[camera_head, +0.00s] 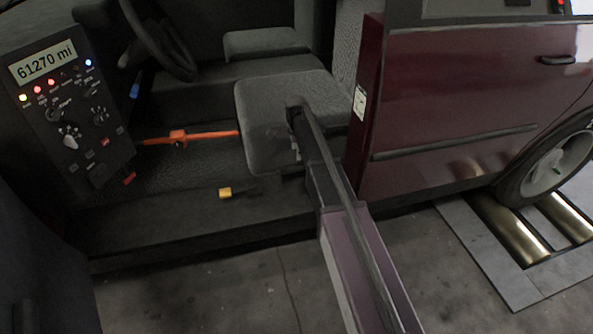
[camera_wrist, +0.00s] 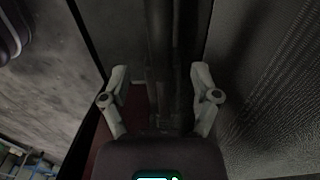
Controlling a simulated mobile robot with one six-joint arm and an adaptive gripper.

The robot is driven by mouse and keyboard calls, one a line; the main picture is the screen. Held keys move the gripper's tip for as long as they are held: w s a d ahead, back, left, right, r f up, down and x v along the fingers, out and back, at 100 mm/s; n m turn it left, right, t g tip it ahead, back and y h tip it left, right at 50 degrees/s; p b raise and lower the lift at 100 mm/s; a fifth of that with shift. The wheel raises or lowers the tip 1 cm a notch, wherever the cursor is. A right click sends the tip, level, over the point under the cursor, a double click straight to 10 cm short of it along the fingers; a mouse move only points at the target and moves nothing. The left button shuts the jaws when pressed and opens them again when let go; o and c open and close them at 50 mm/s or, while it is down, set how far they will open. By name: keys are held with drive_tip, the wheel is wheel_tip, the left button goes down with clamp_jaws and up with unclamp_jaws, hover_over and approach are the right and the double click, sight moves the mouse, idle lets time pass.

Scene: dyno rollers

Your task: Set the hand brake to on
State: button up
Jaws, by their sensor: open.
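In the wrist view my gripper (camera_wrist: 160,76) is open, its two grey fingers spread wide. A dark upright strip (camera_wrist: 167,50) lies beyond and between the fingers; I cannot tell what it is or whether it touches them. In the head view my arm reaches up from the bottom toward the seat, and the fingers cannot be made out. I cannot identify the hand brake for certain. A yellow-tipped dark piece (camera_head: 225,192) lies low by the door sill, left of my arm. An orange bar with a thicker block (camera_head: 178,137) runs across the footwell.
A dark control panel (camera_head: 75,115) with knobs, lights and "61270 mi" stands at left. The grey seat (camera_head: 262,125) is behind my arm. A maroon car body (camera_head: 460,110) closes off the right. Metal rollers (camera_head: 510,227) sit in the floor under the wheel.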

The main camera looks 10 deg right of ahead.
sight(296, 165)
drive_tip(key=shift+f+b, duration=3.35)
drive_tip(key=shift+f, duration=0.25)
clamp_jaws()
